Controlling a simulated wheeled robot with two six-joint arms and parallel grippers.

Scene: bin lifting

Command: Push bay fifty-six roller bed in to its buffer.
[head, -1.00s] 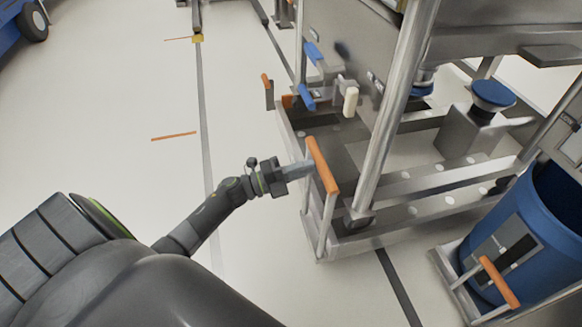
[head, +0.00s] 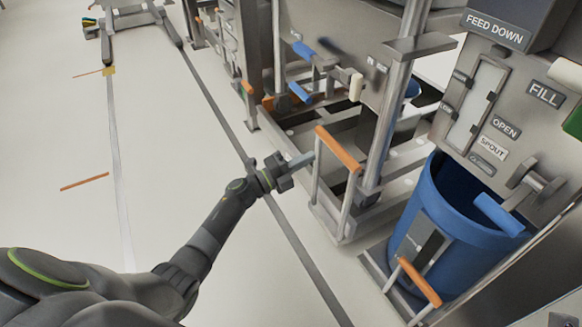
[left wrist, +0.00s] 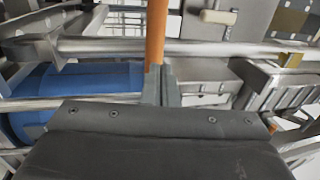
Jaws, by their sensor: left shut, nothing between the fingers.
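A metal roller bed frame (head: 345,218) with an orange-topped push handle (head: 338,150) stands low under a machine in the head view. No bay number is readable on it. My left gripper (head: 303,160) is shut and empty, its fingertips at the left side of that handle. In the left wrist view the shut fingers (left wrist: 161,86) point at the orange grip (left wrist: 156,35), with their tips at or against it; I cannot tell whether they touch. The far end of the bed and any buffer are hidden by the machine. My right gripper is not in view.
A blue drum (head: 457,215) stands to the right on a low frame with its own orange handle (head: 420,282). A steel post (head: 393,110) rises beside the bed. Blue levers (head: 300,92) project from the machine.

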